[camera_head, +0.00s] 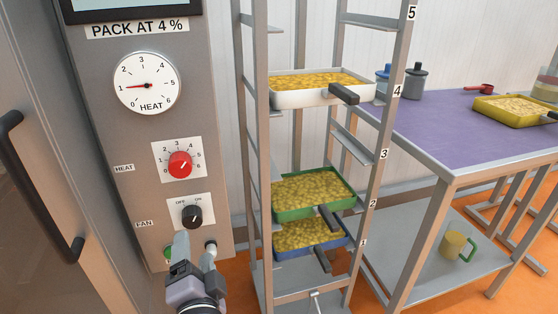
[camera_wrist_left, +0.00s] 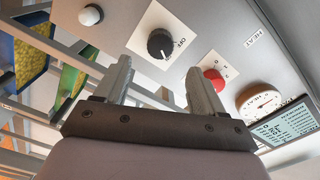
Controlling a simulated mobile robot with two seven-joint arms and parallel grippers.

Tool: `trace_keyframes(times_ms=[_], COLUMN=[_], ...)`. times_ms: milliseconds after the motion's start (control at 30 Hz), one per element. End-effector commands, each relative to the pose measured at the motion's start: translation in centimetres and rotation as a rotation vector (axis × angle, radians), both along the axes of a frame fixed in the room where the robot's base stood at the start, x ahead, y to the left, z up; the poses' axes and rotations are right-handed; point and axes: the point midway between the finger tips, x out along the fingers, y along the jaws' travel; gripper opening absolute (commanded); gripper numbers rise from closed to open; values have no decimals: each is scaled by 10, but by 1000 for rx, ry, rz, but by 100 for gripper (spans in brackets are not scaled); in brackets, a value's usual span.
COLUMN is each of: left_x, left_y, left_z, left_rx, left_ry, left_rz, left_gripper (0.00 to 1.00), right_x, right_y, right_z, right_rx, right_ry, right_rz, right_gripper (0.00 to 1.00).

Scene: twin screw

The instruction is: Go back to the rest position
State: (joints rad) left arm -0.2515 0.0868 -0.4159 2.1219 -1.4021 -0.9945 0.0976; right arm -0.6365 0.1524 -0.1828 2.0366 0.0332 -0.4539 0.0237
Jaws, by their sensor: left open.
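My left gripper (camera_head: 195,245) is in front of the control panel, just below the black FAN knob (camera_head: 191,215), with its fingers apart and nothing seen between them. In the left wrist view its two fingers (camera_wrist_left: 158,78) stand open, with the black knob (camera_wrist_left: 161,44) beyond them. A gap shows between knob and fingers in the head view. The knob's exact setting is hard to read. The red HEAT knob (camera_head: 180,164) sits above, its pointer to the upper right. The round heat gauge (camera_head: 147,83) has its needle near 1. My right gripper is not in view.
Right of the panel stands a metal rack with a white tray (camera_head: 300,97), a green tray (camera_head: 285,212) and a blue tray (camera_head: 290,254), their handles sticking out. A purple-topped table (camera_head: 440,128) holds a yellow tray (camera_head: 487,114). A cabinet door handle (camera_head: 38,185) is at left.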

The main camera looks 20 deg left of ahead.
Motion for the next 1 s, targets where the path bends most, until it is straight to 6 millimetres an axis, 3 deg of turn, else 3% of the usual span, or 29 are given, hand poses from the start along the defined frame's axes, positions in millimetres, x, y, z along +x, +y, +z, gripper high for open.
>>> trace_keyframes(times_ms=[167,267,400,600,800,1000], left_x=[0,-3,-19,-55,-91,-109], left_y=[-3,-9,-23,-42,-51,-51], left_z=[-13,-35,-72,-108,-120,-121], left_rx=[-50,-143,-338,-659,-965,-1136], left_ry=[58,143,270,384,405,380], left_rz=[-44,-109,-215,-309,-326,-304], left_gripper=[69,69,69,69,69,69], right_x=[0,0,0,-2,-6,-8], right_y=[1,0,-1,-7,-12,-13], right_z=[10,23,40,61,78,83], right_rx=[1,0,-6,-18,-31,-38], right_ry=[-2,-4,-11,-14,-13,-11], right_rz=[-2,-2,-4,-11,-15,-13], right_gripper=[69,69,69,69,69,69])
